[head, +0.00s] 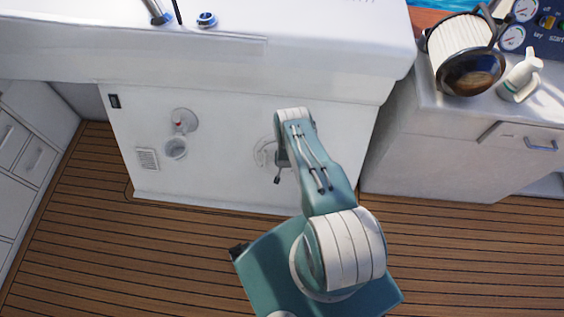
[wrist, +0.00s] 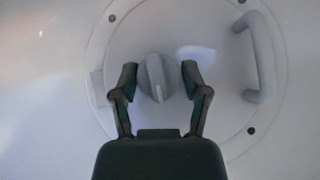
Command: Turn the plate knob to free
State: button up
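The plate knob (wrist: 156,78) is a grey rounded knob with a raised ridge, at the middle of a round white plate (wrist: 185,25) in the wrist view. The ridge stands near vertical, tilted slightly. My gripper (wrist: 158,76) is open, with one dark finger on each side of the knob. A gap shows between the knob and each fingertip; I cannot tell how deep the fingers reach. In the head view the plate (head: 262,152) sits on the white panel, mostly hidden behind my arm, and the knob is hidden there.
The plate carries a fixed handle (wrist: 262,55) right of the knob and several screws at its rim. Left on the panel (head: 225,160) are a round fitting (head: 184,121), a cup-like fitting (head: 176,148) and a vent (head: 147,159). The wooden floor (head: 130,245) is clear at left.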

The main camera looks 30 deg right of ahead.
jog(key=shift+c, duration=0.9)
jog(key=shift+s+m+t+y, duration=0.1)
jog(key=shift+m+t+y, duration=0.4)
jog(key=shift+m, duration=0.1)
jog(key=m+t+y, duration=0.2)
jog(key=shift+m, duration=0.3)
jog(key=m+t+y, duration=0.1)
jog(key=m+t, duration=0.1)
jog(key=shift+t, duration=0.3)
jog(key=shift+m+t+y, duration=0.4)
jog(key=shift+m+t, duration=0.1)
jog(key=shift+m, duration=0.3)
jog(key=shift+r, duration=0.15)
